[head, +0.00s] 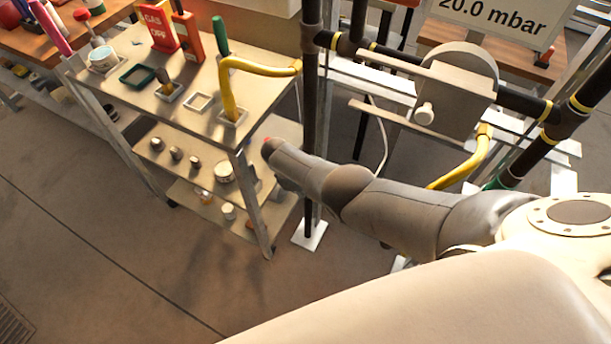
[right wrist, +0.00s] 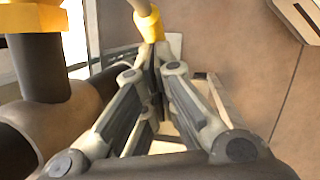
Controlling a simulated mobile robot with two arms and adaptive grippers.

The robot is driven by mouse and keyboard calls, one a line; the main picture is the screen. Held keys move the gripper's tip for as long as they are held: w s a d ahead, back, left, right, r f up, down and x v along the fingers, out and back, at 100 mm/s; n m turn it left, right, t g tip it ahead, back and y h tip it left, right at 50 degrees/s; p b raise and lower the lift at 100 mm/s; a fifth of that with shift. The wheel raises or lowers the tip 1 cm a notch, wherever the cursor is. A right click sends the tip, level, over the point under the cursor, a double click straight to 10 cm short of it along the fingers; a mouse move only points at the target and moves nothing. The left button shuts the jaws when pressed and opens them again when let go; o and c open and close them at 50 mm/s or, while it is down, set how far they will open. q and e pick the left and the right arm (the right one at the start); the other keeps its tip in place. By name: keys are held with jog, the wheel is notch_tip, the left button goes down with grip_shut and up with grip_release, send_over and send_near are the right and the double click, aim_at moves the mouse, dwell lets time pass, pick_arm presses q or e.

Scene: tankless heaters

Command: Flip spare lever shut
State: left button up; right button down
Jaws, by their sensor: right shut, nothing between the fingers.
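In the right wrist view, my right gripper (right wrist: 155,60) is shut, with its fingertips together and nothing seen between them. A yellow piece (right wrist: 151,26) on a pale rod is just beyond the fingertips. I cannot tell whether they touch, or whether this piece is the spare lever. In the head view, my right arm reaches in from the right toward the dark upright pipe (head: 311,110), but I cannot make out its fingers there. No lever labelled as spare can be read. My left gripper is not in view.
A metal cart (head: 190,118) with tools and small parts stands left of the pipes. The floor (head: 100,270) at lower left is clear.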

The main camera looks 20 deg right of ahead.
jog(key=shift+s+d+f+b, duration=0.2)
jog(key=shift+s+f+b, duration=0.1)
jog(key=shift+f, duration=0.15)
jog(key=shift+s+d+f, duration=0.6)
jog(key=shift+s+f, duration=0.15)
jog(key=shift+f, duration=0.2)
jog(key=shift+r, duration=0.1)
dwell(0.3)
jog(key=v, duration=0.7)
dwell(0.3)
jog(key=shift+r, duration=0.1)
dwell(0.4)
